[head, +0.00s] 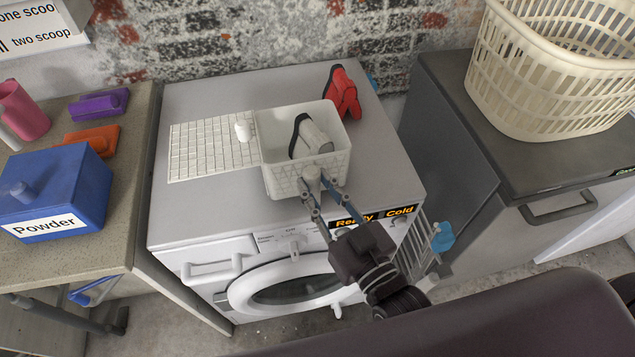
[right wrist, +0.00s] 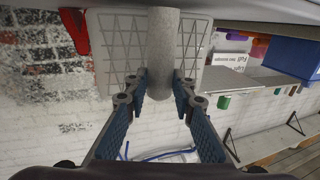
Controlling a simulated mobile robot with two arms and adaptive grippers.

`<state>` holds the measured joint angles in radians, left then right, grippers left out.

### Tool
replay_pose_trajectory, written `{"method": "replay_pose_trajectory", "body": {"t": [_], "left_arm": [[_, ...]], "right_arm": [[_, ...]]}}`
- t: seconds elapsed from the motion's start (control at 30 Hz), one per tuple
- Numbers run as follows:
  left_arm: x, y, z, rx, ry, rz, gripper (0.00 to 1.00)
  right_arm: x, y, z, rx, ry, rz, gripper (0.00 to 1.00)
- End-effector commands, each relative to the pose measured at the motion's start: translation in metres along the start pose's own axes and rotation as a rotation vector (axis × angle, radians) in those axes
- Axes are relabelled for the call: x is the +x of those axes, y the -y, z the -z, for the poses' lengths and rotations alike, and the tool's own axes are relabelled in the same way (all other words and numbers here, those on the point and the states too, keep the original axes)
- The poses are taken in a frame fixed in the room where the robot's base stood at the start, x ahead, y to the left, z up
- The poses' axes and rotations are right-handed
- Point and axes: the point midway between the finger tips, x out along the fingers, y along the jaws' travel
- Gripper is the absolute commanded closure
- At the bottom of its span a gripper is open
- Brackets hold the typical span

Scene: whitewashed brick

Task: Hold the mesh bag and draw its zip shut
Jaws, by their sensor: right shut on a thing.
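The white mesh bag (head: 300,180) stands upright on the washing machine like an open box, and its mesh flap (head: 195,152) lies flat to the left. A small white knob (head: 243,128) sits on the flap near the hinge side; I cannot tell if it is the zip pull. A grey and black item, perhaps a shoe (head: 316,142), is inside. My right gripper (head: 321,192) is shut on the pale grey handle (head: 312,172) at the bag's front; the right wrist view shows the handle (right wrist: 160,50) between the fingers. My left gripper is not in view.
A red shoe-like item (head: 342,95) stands behind the bag on the washing machine (head: 200,215). A blue powder box (head: 55,190) is on the left counter. A cream laundry basket (head: 550,75) stands at right. The machine top is clear around the flap.

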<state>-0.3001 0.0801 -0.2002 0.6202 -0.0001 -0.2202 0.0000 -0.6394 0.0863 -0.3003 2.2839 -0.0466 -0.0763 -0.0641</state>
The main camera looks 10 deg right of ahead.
Motion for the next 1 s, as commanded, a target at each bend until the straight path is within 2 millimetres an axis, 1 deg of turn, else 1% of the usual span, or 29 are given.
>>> {"method": "replay_pose_trajectory", "body": {"t": [0.13,0.57,0.83,0.87,0.93,1.0], "left_arm": [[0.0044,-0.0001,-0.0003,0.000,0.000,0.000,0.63],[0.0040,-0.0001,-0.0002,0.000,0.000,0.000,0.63],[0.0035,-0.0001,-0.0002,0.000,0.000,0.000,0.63],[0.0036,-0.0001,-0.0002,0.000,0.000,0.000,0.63],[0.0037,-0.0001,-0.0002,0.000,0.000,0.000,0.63],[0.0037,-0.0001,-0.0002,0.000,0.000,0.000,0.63]], "right_arm": [[0.0000,-0.0002,-0.0062,0.000,-0.002,0.000,1.00],[0.0000,-0.0001,-0.0067,0.000,-0.003,0.000,1.00],[0.0001,-0.0002,-0.0111,0.000,-0.003,0.000,1.00],[-0.0001,-0.0001,-0.0128,0.000,0.000,0.000,0.76],[-0.0001,-0.0001,-0.0126,0.000,0.000,0.000,0.68],[-0.0001,-0.0001,-0.0126,0.000,0.000,0.000,0.68]]}}
